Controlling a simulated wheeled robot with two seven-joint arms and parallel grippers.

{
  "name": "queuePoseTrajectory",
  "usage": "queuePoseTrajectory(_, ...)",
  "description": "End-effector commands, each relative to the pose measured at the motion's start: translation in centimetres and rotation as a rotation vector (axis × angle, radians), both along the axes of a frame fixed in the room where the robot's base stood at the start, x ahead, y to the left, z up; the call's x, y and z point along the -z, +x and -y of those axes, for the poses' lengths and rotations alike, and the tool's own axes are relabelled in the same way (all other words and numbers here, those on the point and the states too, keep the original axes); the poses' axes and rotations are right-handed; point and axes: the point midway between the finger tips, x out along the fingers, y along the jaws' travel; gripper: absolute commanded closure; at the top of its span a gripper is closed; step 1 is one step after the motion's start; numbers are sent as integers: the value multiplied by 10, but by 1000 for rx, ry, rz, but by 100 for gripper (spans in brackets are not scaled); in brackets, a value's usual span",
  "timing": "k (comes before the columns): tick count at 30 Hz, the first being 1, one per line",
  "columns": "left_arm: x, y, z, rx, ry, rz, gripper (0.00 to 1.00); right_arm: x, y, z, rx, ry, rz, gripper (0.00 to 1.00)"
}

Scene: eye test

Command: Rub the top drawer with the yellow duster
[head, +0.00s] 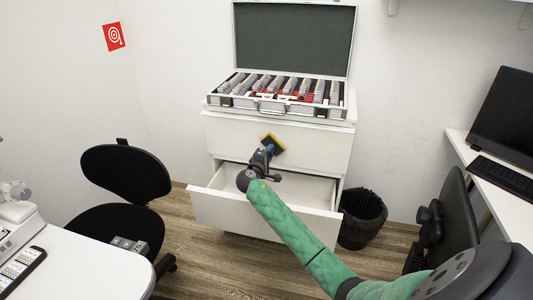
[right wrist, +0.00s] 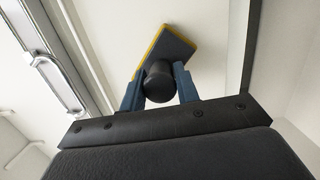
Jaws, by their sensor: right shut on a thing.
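The yellow duster (head: 273,142) has a dark flat body with a yellow edge and shows in front of the top drawer (head: 320,148) of the white cabinet. My right gripper (head: 267,151) is shut on its handle. In the right wrist view, the blue fingers (right wrist: 158,88) stand on either side of the duster's round black knob, with its grey and yellow plate (right wrist: 170,46) beyond, close to a white surface. I cannot tell whether the duster touches the drawer front. The top drawer is closed. My left gripper is not in view.
The lower drawer (head: 250,215) is pulled open below my right gripper. An open case of lenses (head: 270,108) stands on the cabinet. A black bin (head: 362,218) is right of it, a black chair (head: 125,175) left. A desk with a monitor (head: 503,115) is at the right.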

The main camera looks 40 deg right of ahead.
Motion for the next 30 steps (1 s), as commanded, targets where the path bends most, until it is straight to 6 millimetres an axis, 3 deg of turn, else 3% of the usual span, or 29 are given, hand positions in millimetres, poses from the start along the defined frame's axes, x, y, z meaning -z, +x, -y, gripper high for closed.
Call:
queuePoseTrajectory(17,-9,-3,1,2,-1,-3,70,-1,-21,19,0,1,0,94)
queuePoseTrajectory(30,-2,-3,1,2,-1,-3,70,1,-3,7,0,1,1,94)
